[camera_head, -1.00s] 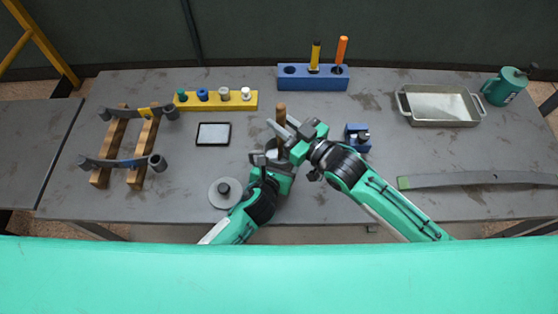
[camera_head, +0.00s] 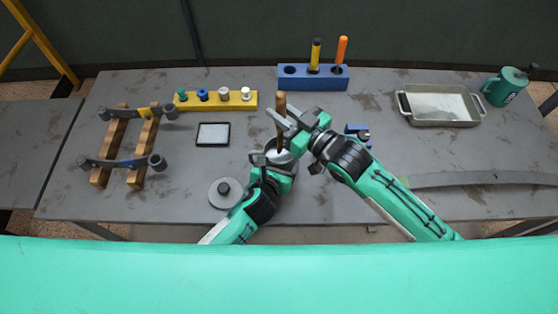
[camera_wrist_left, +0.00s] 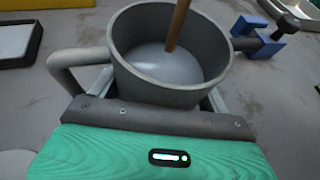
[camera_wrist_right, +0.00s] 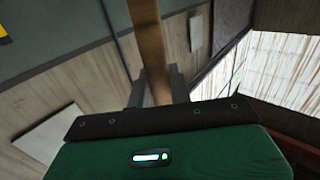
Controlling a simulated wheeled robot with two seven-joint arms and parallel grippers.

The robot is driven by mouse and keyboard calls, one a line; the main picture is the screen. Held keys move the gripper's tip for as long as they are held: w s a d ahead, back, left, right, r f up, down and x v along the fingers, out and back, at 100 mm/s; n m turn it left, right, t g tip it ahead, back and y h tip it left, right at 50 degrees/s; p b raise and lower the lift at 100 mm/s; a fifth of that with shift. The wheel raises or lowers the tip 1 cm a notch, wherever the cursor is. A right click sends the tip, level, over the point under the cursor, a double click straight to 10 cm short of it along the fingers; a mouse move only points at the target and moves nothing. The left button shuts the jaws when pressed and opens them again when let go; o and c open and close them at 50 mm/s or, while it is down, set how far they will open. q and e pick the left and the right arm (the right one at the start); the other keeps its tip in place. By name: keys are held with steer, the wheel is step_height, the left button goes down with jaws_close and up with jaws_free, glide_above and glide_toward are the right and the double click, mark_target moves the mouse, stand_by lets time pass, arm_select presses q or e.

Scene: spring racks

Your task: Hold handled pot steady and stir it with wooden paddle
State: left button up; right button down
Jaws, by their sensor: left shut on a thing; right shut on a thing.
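The grey handled pot (camera_head: 284,157) stands near the middle of the table, with its rim also clear in the left wrist view (camera_wrist_left: 140,80). It holds a pale grey liquid (camera_wrist_left: 165,62). My left gripper (camera_head: 274,160) is shut on the pot at its near side; its fingertips are partly hidden by the pot. The wooden paddle (camera_head: 281,108) stands nearly upright with its lower end in the pot. It also shows in the left wrist view (camera_wrist_left: 178,22). My right gripper (camera_head: 284,118) is shut on the paddle above the pot, as its wrist view shows the shaft (camera_wrist_right: 150,45) between the fingers.
A round grey lid (camera_head: 226,193) lies left of the pot. A black-framed tablet (camera_head: 213,134), yellow peg rack (camera_head: 215,101), blue holder (camera_head: 313,78) and small blue clamp (camera_head: 357,130) surround the area. A metal tray (camera_head: 441,120) is at right.

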mark_target(285, 97)
steer(key=shift+r, duration=3.05)
arm_select(q)
steer(key=o, duration=1.3)
steer(key=shift+c, duration=0.2)
steer(key=v, duration=1.2)
